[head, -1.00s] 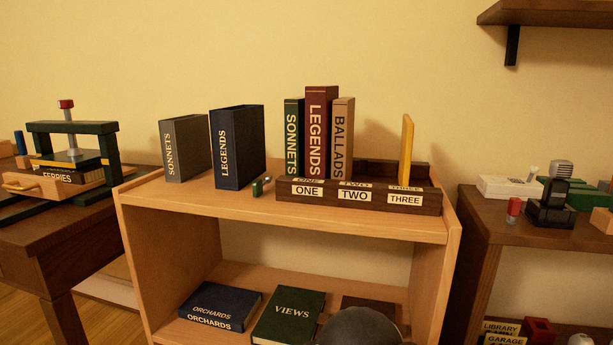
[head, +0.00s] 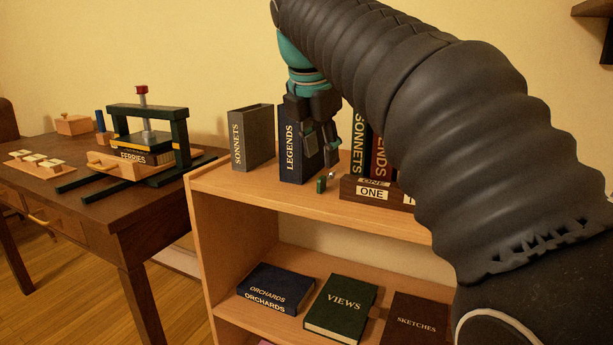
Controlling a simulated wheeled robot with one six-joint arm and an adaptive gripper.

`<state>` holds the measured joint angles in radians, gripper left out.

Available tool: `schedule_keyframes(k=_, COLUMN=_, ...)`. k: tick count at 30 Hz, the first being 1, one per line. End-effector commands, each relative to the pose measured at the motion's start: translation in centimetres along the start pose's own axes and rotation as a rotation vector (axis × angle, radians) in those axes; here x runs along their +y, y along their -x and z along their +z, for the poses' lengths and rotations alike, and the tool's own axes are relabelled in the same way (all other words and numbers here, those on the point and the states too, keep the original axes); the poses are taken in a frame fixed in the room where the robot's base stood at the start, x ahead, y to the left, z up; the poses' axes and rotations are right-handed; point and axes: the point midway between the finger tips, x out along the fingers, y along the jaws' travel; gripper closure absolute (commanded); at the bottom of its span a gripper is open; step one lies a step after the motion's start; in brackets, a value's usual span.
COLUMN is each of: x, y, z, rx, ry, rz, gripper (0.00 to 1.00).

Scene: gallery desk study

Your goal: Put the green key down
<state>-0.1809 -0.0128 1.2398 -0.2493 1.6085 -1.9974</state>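The small green key (head: 321,184) is on the top board of the wooden shelf unit (head: 260,196), near its front edge. It is just left of the dark box labelled ONE (head: 350,190). A small grey part shows beside the green. My gripper (head: 327,160) points down above the key, in front of the navy LEGENDS book (head: 290,148). Its fingers are small and dark against the books, so their spacing is unclear. I see no clear contact between fingertips and key.
A grey SONNETS book (head: 252,138) stands left of LEGENDS. Green and red books (head: 380,150) stand in the dark box, partly hidden by my arm. Flat books, including VIEWS (head: 340,308), lie on the lower board. A table with a press (head: 145,135) is at left.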

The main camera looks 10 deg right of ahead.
Motion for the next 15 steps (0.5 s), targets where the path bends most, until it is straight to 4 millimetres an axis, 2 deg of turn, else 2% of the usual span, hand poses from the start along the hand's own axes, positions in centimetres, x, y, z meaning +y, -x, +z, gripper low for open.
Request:
schedule_keyframes(k=1, x=1.2, y=0.7, z=0.5, rx=-0.004, ry=0.082, rz=-0.008, gripper=0.61)
schedule_keyframes(k=3, x=2.2, y=1.5, z=0.9, rx=-0.008, ry=0.19, rz=-0.019, gripper=0.61)
schedule_keyframes(k=9, x=3.7, y=2.3, z=1.4, rx=-0.011, ry=0.363, rz=-0.04, gripper=0.61)
schedule_keyframes(k=11, x=3.8, y=2.0, z=1.4, rx=-0.011, ry=0.381, rz=-0.043, gripper=0.61)
schedule_keyframes(k=15, x=3.6, y=0.0, z=1.4, rx=-0.01, ry=0.389, rz=-0.045, gripper=0.61)
